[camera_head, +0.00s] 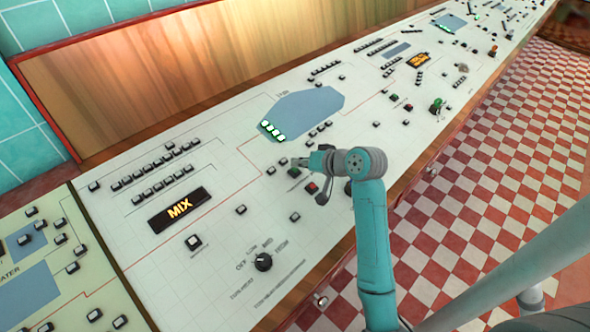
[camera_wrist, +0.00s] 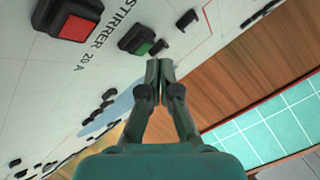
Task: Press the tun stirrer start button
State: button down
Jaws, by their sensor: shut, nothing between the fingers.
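The control desk (camera_head: 225,275) has a green push button (camera_head: 294,172) in a dark housing, just below the blue tun outline. The green button also shows in the wrist view (camera_wrist: 137,39), beside the lettering "STIRRER 20 A". A red push button (camera_head: 311,188) sits next to it and shows at the wrist view's upper left (camera_wrist: 76,20). My gripper (camera_head: 300,162) is shut and empty, above the desk just behind the green button. In the wrist view its fingertips (camera_wrist: 160,66) appear just below and right of the green button. I cannot tell whether they touch anything.
A lit "MIX" display (camera_head: 179,209), a black rotary knob (camera_head: 263,261) and several small black switches surround the area. Lit green indicators (camera_head: 272,131) lie on the blue tun outline (camera_head: 315,105). A wooden back panel (camera_head: 170,75) rises behind the desk.

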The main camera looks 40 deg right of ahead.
jog(key=r, duration=0.2)
jog(key=s+r, duration=0.1)
jog(key=r, duration=0.2)
dwell(0.4)
jog(key=shift+s, duration=0.1)
dwell(0.7)
